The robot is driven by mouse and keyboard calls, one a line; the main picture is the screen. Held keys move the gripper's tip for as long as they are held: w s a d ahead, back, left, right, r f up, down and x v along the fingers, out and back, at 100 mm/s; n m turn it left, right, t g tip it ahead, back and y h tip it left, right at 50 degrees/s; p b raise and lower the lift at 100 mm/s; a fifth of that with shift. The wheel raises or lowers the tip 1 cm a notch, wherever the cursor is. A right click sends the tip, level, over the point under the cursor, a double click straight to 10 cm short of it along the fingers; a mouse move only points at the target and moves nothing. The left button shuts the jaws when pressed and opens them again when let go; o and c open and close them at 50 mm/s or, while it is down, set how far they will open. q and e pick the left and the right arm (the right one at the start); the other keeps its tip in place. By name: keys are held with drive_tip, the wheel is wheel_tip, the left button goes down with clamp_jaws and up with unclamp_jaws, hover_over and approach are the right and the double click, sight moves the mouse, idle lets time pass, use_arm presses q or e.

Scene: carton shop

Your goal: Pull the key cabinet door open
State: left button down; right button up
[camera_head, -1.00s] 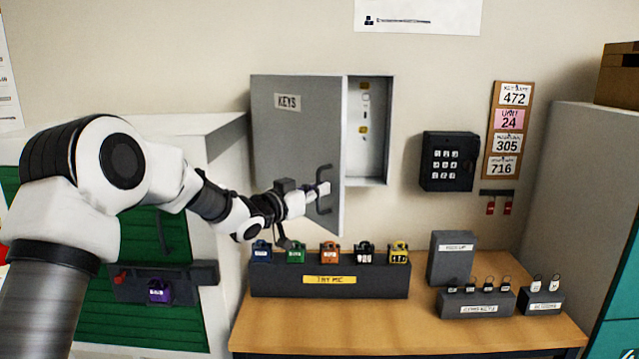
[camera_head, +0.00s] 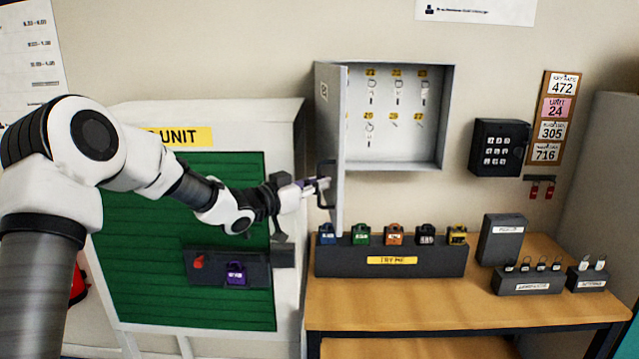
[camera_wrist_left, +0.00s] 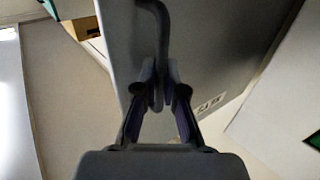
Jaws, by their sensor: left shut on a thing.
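The grey key cabinet (camera_head: 447,120) hangs on the wall. Its door (camera_head: 330,130) is hinged on the left and stands wide open, seen nearly edge-on. Several keys on yellow-tagged hooks show inside. My left gripper (camera_head: 322,186) is shut on the dark door handle (camera_head: 325,170) on the door's outer face. In the left wrist view the two fingers (camera_wrist_left: 158,92) close on the bar of the handle (camera_wrist_left: 160,22), with the door face (camera_wrist_left: 215,50) behind. My right gripper is not in view.
Below is a wooden bench (camera_head: 400,312) with a dark rack (camera_head: 345,262) of several coloured padlocks. A black keypad box (camera_head: 500,147) is on the wall to the right. A green-shuttered unit (camera_head: 140,250) stands left, behind my left arm.

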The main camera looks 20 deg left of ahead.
use_arm(q)
drive_tip(key=shift+f, duration=0.2)
drive_tip(key=c, duration=1.3)
unclamp_jaws()
drive_tip(key=shift+c, duration=0.2)
drive_tip(key=shift+o, duration=0.5)
drive_tip(key=shift+w, duration=0.15)
drive_tip(key=shift+r, duration=0.1)
drive_tip(key=v, duration=1.2)
drive_tip(key=shift+w, duration=0.1)
drive_tip(key=shift+a, duration=0.1)
